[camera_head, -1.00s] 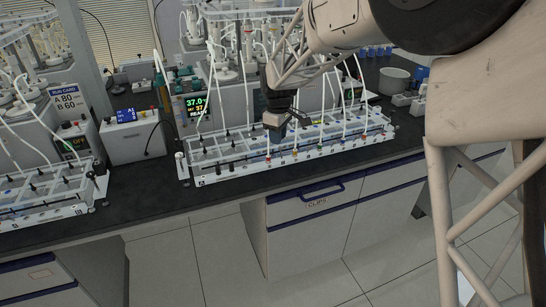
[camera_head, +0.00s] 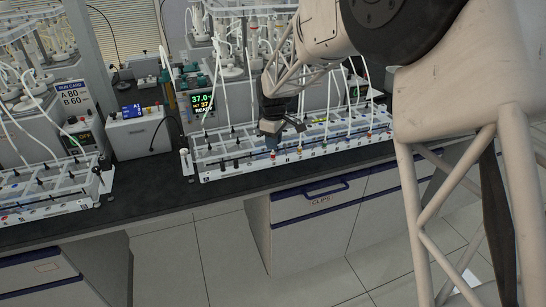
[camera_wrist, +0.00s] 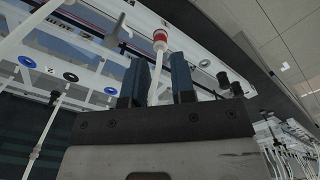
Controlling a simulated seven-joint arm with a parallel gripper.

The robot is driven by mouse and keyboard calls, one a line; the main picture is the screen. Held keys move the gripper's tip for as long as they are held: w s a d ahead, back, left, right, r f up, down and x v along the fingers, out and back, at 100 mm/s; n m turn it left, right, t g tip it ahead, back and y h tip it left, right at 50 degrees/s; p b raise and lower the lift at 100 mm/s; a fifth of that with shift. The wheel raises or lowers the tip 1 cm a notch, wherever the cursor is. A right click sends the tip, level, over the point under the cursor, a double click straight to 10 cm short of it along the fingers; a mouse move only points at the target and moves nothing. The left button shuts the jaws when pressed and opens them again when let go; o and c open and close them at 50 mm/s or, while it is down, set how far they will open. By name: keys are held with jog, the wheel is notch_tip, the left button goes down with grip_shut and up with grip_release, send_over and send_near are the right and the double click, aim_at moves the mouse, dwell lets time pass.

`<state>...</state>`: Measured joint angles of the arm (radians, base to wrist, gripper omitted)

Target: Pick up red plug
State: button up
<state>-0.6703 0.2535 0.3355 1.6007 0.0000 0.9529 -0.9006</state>
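The red plug (camera_wrist: 160,36) shows in the wrist view as a red and white cap on a white stem, at the edge of the white rack. My gripper (camera_wrist: 160,62) has two dark blue fingers, set apart. The white stem shows in the gap between them, and the cap shows just past the fingertips. I cannot tell whether the fingers touch it. In the head view my gripper (camera_head: 272,146) is low over the front rail of the rack (camera_head: 230,172), left of its middle. The plug cannot be made out there, near the fingers.
White tubes rise from the rack, and several small coloured plugs line its front rail. A second rack (camera_head: 45,210) stands at the left. A control box (camera_head: 138,132) and a lit display (camera_head: 203,103) are behind. The black bench top (camera_head: 150,190) is clear between the racks.

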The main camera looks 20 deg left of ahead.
aim_at(273, 153)
jog(key=shift+f, duration=0.2)
jog(key=shift+a+f, duration=0.1)
jog(key=shift+f, duration=2.3)
grip_shut()
jog(key=shift+r, duration=0.1)
jog(key=shift+r, duration=0.9)
jog(key=shift+s+r, duration=0.2)
jog(key=shift+r, duration=0.6)
jog(key=s+d+r, duration=0.1)
jog(key=s+d, duration=0.8)
jog(key=s, duration=0.3)
jog(key=shift+s+d+r, duration=0.15)
jog(key=shift+d+r, duration=0.05)
jog(key=shift+d, duration=0.2)
